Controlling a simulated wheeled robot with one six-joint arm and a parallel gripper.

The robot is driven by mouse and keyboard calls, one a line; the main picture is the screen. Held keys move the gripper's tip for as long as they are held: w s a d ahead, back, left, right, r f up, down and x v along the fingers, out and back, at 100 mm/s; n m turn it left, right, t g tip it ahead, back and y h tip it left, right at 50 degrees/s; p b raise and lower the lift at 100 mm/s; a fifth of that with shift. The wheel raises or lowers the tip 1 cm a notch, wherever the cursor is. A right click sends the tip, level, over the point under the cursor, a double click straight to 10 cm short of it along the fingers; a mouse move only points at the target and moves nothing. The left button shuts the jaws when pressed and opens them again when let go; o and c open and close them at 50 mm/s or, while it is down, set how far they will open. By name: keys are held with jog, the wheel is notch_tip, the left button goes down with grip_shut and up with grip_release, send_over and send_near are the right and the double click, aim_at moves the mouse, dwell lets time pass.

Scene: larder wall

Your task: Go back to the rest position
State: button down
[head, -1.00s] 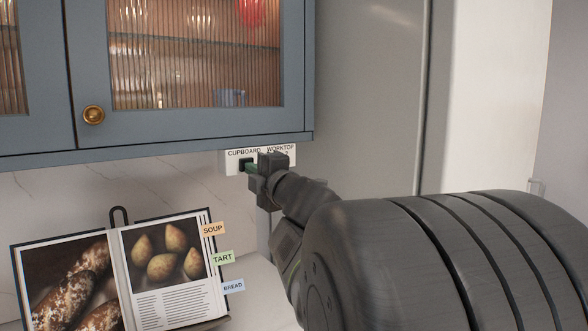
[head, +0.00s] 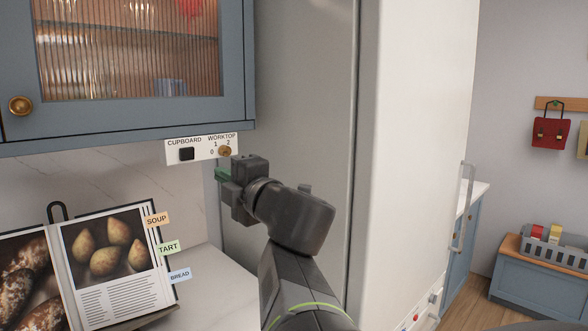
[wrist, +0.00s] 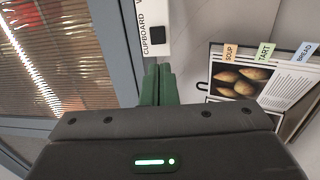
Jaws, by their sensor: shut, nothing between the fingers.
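My gripper (head: 222,175) is shut and empty in front of the pale wall, just below the right end of the switch panel (head: 172,155). It is apart from the panel as far as I can see. The panel carries a black cupboard switch (head: 186,154) and a brass worktop knob (head: 225,151). In the wrist view my green fingertips (wrist: 158,84) are together, with the panel (wrist: 152,14) and its black cupboard switch (wrist: 157,35) beyond them.
A blue glass-fronted cupboard (head: 130,122) hangs above. A cookbook (head: 110,255) with coloured tabs stands open on the worktop at left. A tall pale fridge (head: 410,130) stands close on the right. Beyond it are a blue bench (head: 540,285) and a red bag (head: 550,133) on a rail.

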jog(key=shift+s+d, duration=0.3)
jog(key=shift+w+a, duration=0.1)
jog(key=r+p+x, duration=0.1)
jog(key=p+x, duration=0.2)
jog(key=x, duration=0.6)
jog(key=shift+w+h, duration=0.15)
jog(key=shift+h, duration=0.15)
